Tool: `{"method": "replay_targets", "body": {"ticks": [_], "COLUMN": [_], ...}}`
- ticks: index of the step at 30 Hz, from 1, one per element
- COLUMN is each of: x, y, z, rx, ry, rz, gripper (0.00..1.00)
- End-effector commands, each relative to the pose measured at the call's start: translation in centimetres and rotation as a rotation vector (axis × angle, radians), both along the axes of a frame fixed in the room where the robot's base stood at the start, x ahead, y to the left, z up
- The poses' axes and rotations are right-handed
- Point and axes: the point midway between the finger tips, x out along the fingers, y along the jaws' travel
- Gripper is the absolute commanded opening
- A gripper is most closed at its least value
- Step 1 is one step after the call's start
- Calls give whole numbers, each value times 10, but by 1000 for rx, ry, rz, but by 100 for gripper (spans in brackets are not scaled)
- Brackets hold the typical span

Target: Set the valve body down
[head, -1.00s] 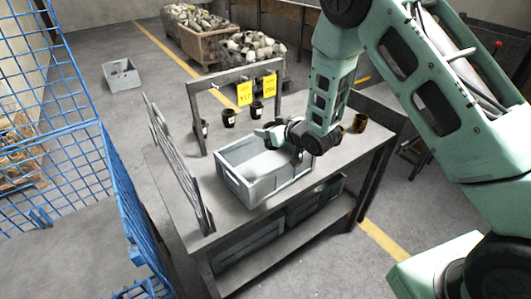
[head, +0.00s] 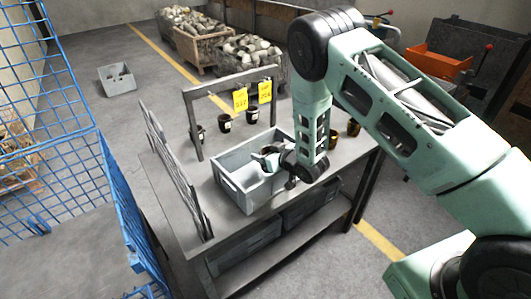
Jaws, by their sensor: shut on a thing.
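My gripper (head: 264,160) is at the open top of a grey crate (head: 238,195) on the workbench. Its pale green jaws are shut on the valve body, pointing to the left. The valve body is small and dark here, and the jaws and wrist mostly hide it; its outline cannot be made out. The jaws overlap the crate's interior in the head view, and I cannot tell how far above the crate floor they are. The right part of the crate is behind my wrist.
The workbench (head: 178,213) has a grey frame (head: 196,125) with yellow tags (head: 240,99) and several dark pots, such as one (head: 224,122) behind the crate. A slatted rack (head: 176,170) lines its left edge. A blue mesh cage (head: 120,205) stands left.

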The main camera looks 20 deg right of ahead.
Motion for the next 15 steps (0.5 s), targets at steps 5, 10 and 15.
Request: {"method": "replay_targets", "body": {"ticks": [5,10,15], "x": [0,0,0], "y": [0,0,0], "z": [-5,-10,-11], "rx": [2,1,1], "ry": [-1,-2,-2], "rz": [0,0,0], "gripper": [21,21,21]}}
